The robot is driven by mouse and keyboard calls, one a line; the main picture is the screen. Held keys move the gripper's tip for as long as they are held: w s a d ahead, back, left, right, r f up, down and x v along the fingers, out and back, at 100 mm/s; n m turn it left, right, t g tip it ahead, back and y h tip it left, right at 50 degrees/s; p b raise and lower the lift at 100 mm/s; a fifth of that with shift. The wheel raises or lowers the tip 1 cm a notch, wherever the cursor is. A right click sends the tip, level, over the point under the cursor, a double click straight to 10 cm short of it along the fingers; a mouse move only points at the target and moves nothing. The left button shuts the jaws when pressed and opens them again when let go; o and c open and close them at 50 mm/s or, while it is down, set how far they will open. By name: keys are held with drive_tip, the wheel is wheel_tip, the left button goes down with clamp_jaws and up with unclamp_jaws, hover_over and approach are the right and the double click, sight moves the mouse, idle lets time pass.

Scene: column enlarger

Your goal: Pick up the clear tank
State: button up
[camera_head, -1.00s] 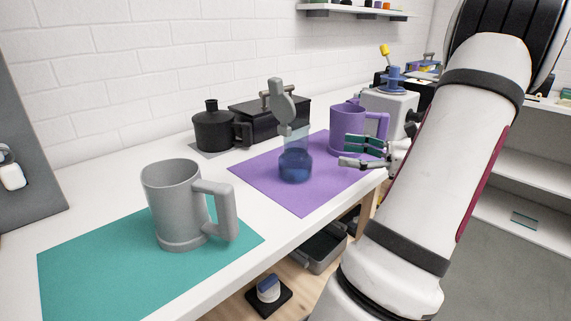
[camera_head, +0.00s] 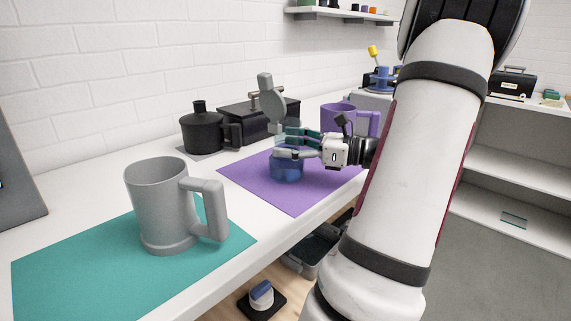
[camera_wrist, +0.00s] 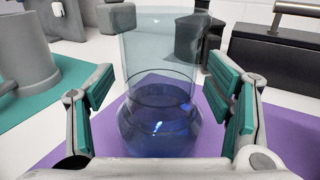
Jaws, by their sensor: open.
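The clear tank (camera_head: 287,172) stands upright on the purple mat (camera_head: 300,199), with blue liquid in its lower part. A grey paddle-shaped piece (camera_head: 268,97) rises behind or above it; I cannot tell if they touch. My gripper (camera_head: 282,145) is open at the tank, reaching in from the right. In the wrist view the clear tank (camera_wrist: 158,95) stands between the two green-padded fingers of my gripper (camera_wrist: 163,95), with a visible gap on each side. The fingers hide part of the tank in the head view.
A purple mug (camera_head: 338,118) stands behind my gripper. A grey mug (camera_head: 160,205) stands on the teal mat (camera_head: 75,265) at front left. A black jug (camera_head: 203,132) and a black box (camera_head: 240,117) stand at the back. The counter's front edge is close by.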

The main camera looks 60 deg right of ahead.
sight(285, 128)
drive_tip(key=shift+w+a, duration=0.1)
drive_tip(key=shift+w, duration=0.35)
clamp_jaws()
drive_tip(key=shift+r, duration=0.15)
drive_tip(key=shift+r, duration=0.25)
wheel_tip(285, 128, up, 3)
drive_tip(key=shift+p, duration=0.8)
drive_tip(key=s+a+r+p, duration=0.1)
drive_tip(key=s+a+p, duration=0.2)
drive_tip(key=s, duration=1.2)
drive_tip(key=shift+s+a+r, duration=0.15)
drive_tip(key=shift+a+r, duration=0.05)
drive_tip(key=shift+a, duration=0.85)
